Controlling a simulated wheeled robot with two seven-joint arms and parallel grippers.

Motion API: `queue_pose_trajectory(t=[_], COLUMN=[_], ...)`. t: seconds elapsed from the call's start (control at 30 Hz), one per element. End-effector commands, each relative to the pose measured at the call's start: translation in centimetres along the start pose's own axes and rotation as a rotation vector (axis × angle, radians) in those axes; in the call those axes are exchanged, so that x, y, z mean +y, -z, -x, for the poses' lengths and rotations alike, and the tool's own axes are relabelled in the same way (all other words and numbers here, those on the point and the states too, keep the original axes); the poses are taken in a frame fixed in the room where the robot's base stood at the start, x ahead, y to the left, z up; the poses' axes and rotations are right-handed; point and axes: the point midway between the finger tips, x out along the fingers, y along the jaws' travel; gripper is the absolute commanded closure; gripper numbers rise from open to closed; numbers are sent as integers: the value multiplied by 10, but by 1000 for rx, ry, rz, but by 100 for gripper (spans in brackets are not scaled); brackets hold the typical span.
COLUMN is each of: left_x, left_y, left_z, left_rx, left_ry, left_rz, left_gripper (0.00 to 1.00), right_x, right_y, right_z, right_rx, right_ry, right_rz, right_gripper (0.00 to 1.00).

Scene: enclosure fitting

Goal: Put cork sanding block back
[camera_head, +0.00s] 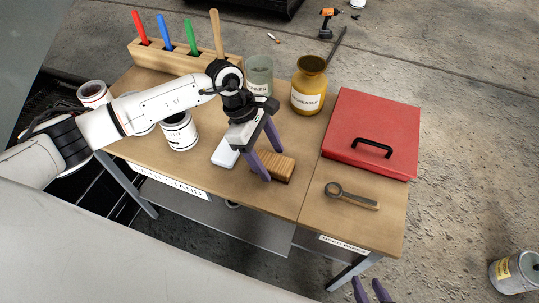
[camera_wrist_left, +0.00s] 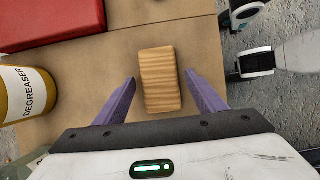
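The cork sanding block (camera_head: 277,167) is a brown, striped rectangular block lying on the wooden table, right of centre. In the left wrist view the block (camera_wrist_left: 159,80) lies flat between the two purple fingers. My left gripper (camera_head: 267,154) is open over the block, one finger on each side of it, with a gap between each finger and the block in the wrist view. My right gripper (camera_head: 372,289) shows only as two purple fingertips at the bottom edge, apart from each other and with nothing visible between them.
A white block (camera_head: 225,153) lies left of the gripper. A degreaser bottle (camera_head: 308,87) and a greenish jar (camera_head: 259,75) stand behind. A closed red case (camera_head: 373,130) and a ring-ended tool (camera_head: 352,196) are at right. A wooden rack (camera_head: 175,60) holds coloured handles; paint cans (camera_head: 180,131) stand left.

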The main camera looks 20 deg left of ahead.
Motion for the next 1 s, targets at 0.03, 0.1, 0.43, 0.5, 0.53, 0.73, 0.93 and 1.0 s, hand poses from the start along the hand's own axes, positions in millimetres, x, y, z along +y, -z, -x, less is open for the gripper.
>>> queue_pose_trajectory(t=[0.03, 0.1, 0.43, 0.5, 0.53, 0.73, 0.93, 1.0], left_x=[0, 0, 2, 1, 2, 1, 1, 0], left_y=[0, 0, 1, 1, 1, 1, 0, 0], left_z=[0, 0, 21, 34, 41, 84, 112, 117], left_rx=[0, 0, 1, 2, 2, 1, 0, 1], left_ry=[0, 0, -5, -4, -6, -5, -3, -2], left_rz=[0, 0, 0, 0, 0, 0, 1, 1], left_gripper=[36, 36, 36, 36, 36, 36, 36, 36], right_x=[0, 0, 0, 0, 0, 0, 0, 0], right_y=[0, -1, -2, -3, -3, -5, -6, -5], right_z=[0, 0, -1, -2, -2, -4, -5, -5], right_rx=[-1, -2, -3, -3, -3, -5, -5, -5], right_ry=[0, 0, -1, -1, -1, 0, 1, 1], right_rz=[0, 0, 0, 0, 0, 1, 2, 2], right_gripper=[69, 69, 69, 69, 69, 69, 69, 69])
